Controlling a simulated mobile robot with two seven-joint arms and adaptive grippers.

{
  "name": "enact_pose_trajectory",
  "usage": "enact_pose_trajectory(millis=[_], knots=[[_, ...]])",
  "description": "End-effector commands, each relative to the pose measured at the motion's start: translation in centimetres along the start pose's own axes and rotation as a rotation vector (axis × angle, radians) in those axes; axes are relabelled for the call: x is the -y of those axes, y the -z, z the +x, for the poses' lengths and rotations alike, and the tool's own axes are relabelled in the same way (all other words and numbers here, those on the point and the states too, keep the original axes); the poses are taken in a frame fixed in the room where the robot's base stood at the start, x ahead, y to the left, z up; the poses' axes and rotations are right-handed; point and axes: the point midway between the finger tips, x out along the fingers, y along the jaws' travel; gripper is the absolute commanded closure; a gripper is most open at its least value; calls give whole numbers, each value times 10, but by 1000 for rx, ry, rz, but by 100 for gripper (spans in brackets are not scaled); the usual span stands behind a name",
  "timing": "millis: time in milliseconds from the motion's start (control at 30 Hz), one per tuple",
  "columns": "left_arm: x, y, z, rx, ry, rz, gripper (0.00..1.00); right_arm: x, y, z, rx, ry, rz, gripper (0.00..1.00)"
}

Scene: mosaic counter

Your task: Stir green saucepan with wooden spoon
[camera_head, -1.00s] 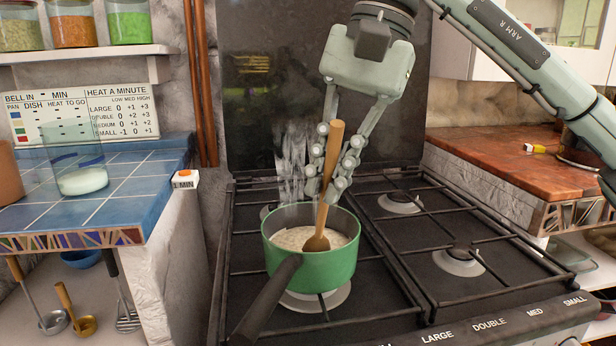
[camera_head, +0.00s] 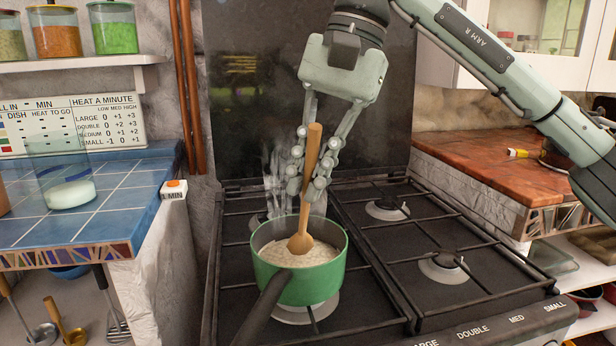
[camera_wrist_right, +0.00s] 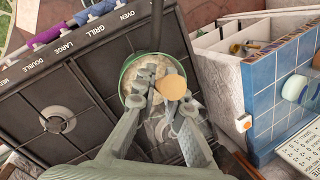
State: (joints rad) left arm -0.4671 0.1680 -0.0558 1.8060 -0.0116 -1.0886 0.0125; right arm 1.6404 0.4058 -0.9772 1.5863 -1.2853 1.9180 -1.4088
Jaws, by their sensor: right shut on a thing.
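The green saucepan (camera_head: 315,283) stands on a left burner of the stove, with its dark handle pointing to the front left. It holds a pale, grainy white food (camera_head: 318,256). My right gripper (camera_head: 307,180) is above the pan, shut on the wooden spoon (camera_head: 309,165). The spoon is tilted, and its bowl (camera_head: 300,243) rests at the surface of the food, left of the pan's middle. In the right wrist view the spoon's round handle end (camera_wrist_right: 171,87) shows between the fingers, over the pan (camera_wrist_right: 126,75). My left gripper is not in view.
The stove (camera_head: 400,283) has bare burners on the right. A blue tiled counter (camera_head: 110,190) with a glass jar (camera_head: 66,180) and a button timer (camera_head: 174,187) lies left. A wooden counter (camera_head: 480,165) lies right. Steam rises behind the pan.

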Motion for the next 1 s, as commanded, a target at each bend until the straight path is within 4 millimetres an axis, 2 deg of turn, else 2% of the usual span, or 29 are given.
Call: enact_pose_trajectory(millis=[133, 600, 1000], knots=[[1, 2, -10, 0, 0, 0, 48, 0, -8, -14, 0, -1, -2, 100], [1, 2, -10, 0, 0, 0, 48, 1, -28, -49, 0, 1, 0, 100], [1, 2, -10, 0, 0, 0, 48, 2, -36, -67, -1, 1, -1, 100]])
